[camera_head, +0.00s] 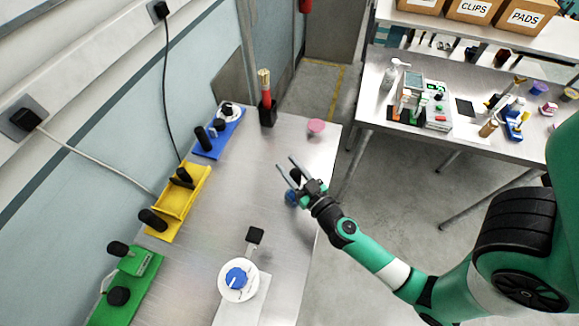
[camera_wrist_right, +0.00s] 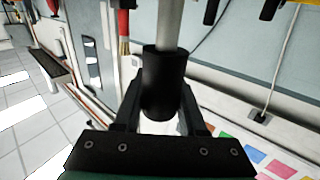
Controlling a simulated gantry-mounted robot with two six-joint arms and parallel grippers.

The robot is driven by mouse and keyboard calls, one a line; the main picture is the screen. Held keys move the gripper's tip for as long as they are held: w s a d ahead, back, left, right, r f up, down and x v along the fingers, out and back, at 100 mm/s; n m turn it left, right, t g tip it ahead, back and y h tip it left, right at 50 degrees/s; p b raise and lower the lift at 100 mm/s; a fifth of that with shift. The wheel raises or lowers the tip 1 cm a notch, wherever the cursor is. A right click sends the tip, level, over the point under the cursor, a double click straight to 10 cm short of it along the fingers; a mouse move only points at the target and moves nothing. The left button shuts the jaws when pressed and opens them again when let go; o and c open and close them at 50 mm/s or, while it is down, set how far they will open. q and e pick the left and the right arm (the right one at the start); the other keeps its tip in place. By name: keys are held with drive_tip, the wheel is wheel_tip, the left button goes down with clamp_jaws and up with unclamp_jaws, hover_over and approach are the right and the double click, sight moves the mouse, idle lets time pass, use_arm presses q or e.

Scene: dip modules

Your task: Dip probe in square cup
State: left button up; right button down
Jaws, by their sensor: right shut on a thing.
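My right gripper (camera_head: 286,166) is above the table's right part, shut on the probe. The probe shows in the right wrist view as a black cylindrical handle (camera_wrist_right: 164,85) with a grey shaft (camera_wrist_right: 169,25) between the two fingers. In the head view the probe is small and its tip cannot be made out. A round blue object (camera_head: 291,198) is just below the gripper, partly covered by it. A round pink object (camera_head: 316,126) stands farther back. I cannot tell which object is the square cup. My left gripper is not in view.
Blue (camera_head: 219,132), yellow (camera_head: 180,203) and green (camera_head: 126,288) modules line the wall. A black holder (camera_head: 267,113) with a brush stands at the back. A white plate with a blue dial (camera_head: 238,279) and a black square-headed piece (camera_head: 255,235) are in front. The table middle is clear.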

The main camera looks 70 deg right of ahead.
drive_tip(key=shift+f+b, duration=1.8)
drive_tip(key=shift+f, duration=0.75)
drive_tip(key=shift+r, duration=0.15)
wheel_tip(320, 180, up, 7)
drive_tip(key=p, duration=0.8)
drive_tip(key=shift+r+p, duration=0.2)
drive_tip(key=shift+p, duration=0.2)
